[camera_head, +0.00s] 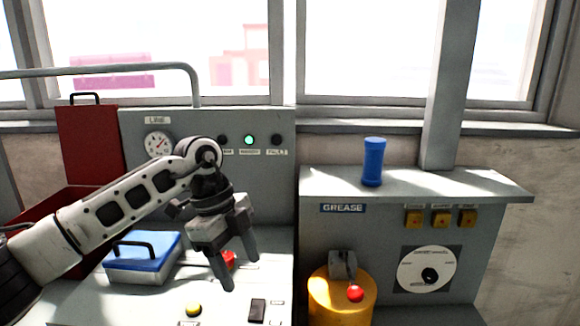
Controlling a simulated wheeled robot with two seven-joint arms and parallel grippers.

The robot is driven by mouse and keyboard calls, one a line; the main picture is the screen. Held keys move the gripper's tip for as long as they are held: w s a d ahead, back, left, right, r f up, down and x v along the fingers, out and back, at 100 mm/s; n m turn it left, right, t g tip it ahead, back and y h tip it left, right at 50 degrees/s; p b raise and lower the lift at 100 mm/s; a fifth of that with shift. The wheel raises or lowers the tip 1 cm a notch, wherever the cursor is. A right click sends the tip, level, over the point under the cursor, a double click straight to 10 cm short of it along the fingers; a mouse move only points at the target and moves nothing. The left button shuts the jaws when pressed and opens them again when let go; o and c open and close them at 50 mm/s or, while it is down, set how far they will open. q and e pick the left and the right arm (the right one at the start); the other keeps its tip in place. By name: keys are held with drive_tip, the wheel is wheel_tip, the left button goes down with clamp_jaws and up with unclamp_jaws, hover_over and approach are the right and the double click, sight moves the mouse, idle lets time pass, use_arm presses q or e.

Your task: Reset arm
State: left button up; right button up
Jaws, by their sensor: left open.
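My left arm comes in from the left, and its gripper (239,268) hangs over the light console top. Its two fingers point down and stand apart, with nothing between them. A red button (229,259) shows partly behind the fingers. A yellow button (194,309) and a black switch (257,310) sit on the console (130,306) in front of and below the gripper. My right gripper does not show.
A red toolbox (88,150) stands open at the left. A blue cylinder (373,162) stands on the grease cabinet (460,183). A yellow canister (341,306) stands in front of the cabinet.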

use_arm(q)
drive_tip(key=s+d+t+h, duration=0.1)
drive_tip(key=s+d+h, duration=0.4)
drive_tip(key=d+h, duration=0.35)
drive_tip(key=s+d+t+h, duration=0.1)
drive_tip(key=s+d+h, duration=0.5)
drive_tip(key=d+h, duration=0.25)
drive_tip(key=w+a+f+n+t+y, duration=0.2)
drive_tip(key=a+f+n+t+y, duration=0.95)
drive_tip(key=a+n+t, duration=0.4)
drive_tip(key=s+a+f+n+g+y, duration=0.2)
drive_tip(key=s+a+f, duration=0.1)
drive_tip(key=s+f, duration=0.3)
drive_tip(key=s+a+f+n+g+y, duration=0.3)
drive_tip(key=s+f, duration=0.3)
drive_tip(key=f, duration=0.2)
drive_tip(key=shift+s+a+f, duration=0.3)
drive_tip(key=shift+a+f, duration=0.05)
drive_tip(key=shift+a, duration=0.05)
drive_tip(key=shift+g+y, duration=0.25)
